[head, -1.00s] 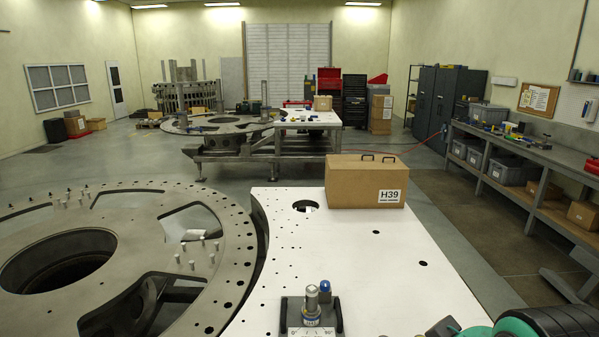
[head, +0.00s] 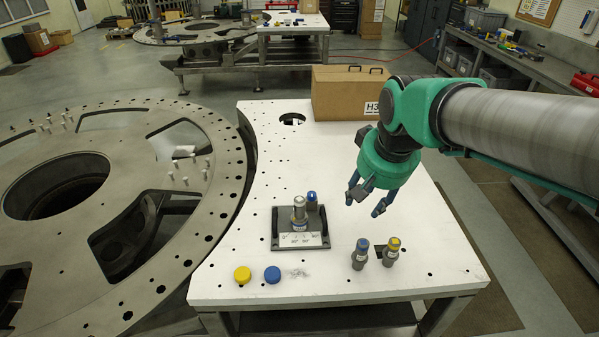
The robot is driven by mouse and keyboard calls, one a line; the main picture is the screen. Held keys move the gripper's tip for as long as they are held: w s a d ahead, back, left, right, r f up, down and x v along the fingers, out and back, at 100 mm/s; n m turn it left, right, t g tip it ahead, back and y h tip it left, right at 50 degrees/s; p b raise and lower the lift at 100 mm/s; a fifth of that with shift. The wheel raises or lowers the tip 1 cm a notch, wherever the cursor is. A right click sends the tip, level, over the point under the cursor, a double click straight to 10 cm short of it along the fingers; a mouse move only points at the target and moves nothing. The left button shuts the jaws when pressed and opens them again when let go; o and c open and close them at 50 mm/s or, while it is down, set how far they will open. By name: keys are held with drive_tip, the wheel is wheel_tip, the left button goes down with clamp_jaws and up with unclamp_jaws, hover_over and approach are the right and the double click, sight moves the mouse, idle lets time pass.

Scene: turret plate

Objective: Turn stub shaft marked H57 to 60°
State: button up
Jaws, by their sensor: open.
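A dark grey fixture plate (head: 286,238) with two side handles lies on the white table. A silver stub shaft (head: 299,209) stands upright on it, behind a white scale plate (head: 299,239). A shorter blue-topped shaft (head: 311,199) stands close behind it to the right. Two loose shafts stand upright on the table at the front right, one blue-topped (head: 360,254) and one yellow-topped (head: 391,252). I cannot read H57 on any of them, nor the shaft's angle. My gripper (head: 367,200) is open and empty, pointing down above the table, right of the fixture.
A yellow cap (head: 242,274), a blue cap (head: 272,274) and small clear pieces (head: 298,273) lie at the table's front. A cardboard box (head: 340,92) stands at the back. A large perforated ring plate (head: 215,160) adjoins the left side. The table between fixture and box is clear.

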drive_tip(key=w+a+f+g+p, duration=0.1)
drive_tip(key=w+a+p, duration=0.3)
drive_tip(key=w, duration=0.7)
drive_tip(key=g+p, duration=0.3)
drive_tip(key=p, duration=0.6)
hover_over(299, 199)
wheel_tip(299, 199, down, 16)
drive_tip(key=shift+f, duration=0.1)
drive_tip(key=shift+f, duration=0.15)
drive_tip(key=shift+f+b, duration=2.15)
drive_tip(key=shift+f, duration=2.15)
